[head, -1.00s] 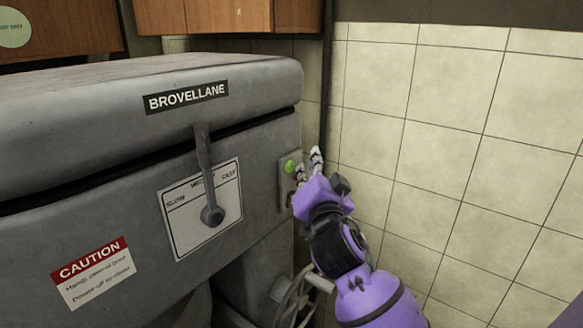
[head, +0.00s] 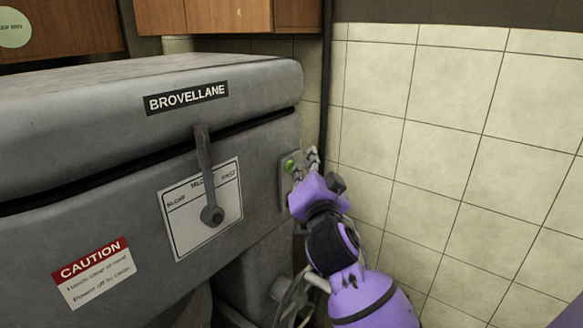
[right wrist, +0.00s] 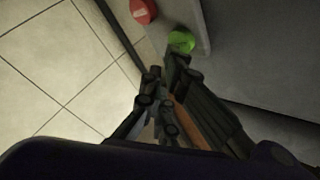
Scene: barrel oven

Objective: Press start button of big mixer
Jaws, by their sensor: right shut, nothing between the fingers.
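The big mixer (head: 100,130) is a large grey machine with a BROVELLANE label, filling the left of the head view. A small button panel (head: 285,190) is on its right end. The green button (head: 289,165) is there, and it also shows in the right wrist view (right wrist: 181,41). A red button (right wrist: 143,11) sits beyond it in that view. My right gripper (head: 305,163) is shut and empty, just right of the green button, its fingertips very near it. In the right wrist view its fingertips (right wrist: 165,72) are just below the green button. I cannot tell whether they touch. My left gripper is out of view.
A tiled wall (head: 460,150) stands close on the right of my arm. A speed lever (head: 207,175) over a marked plate sticks out of the mixer's front. A pipe and wheel (head: 290,295) are low beside my arm. Wooden cabinets (head: 220,15) hang above.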

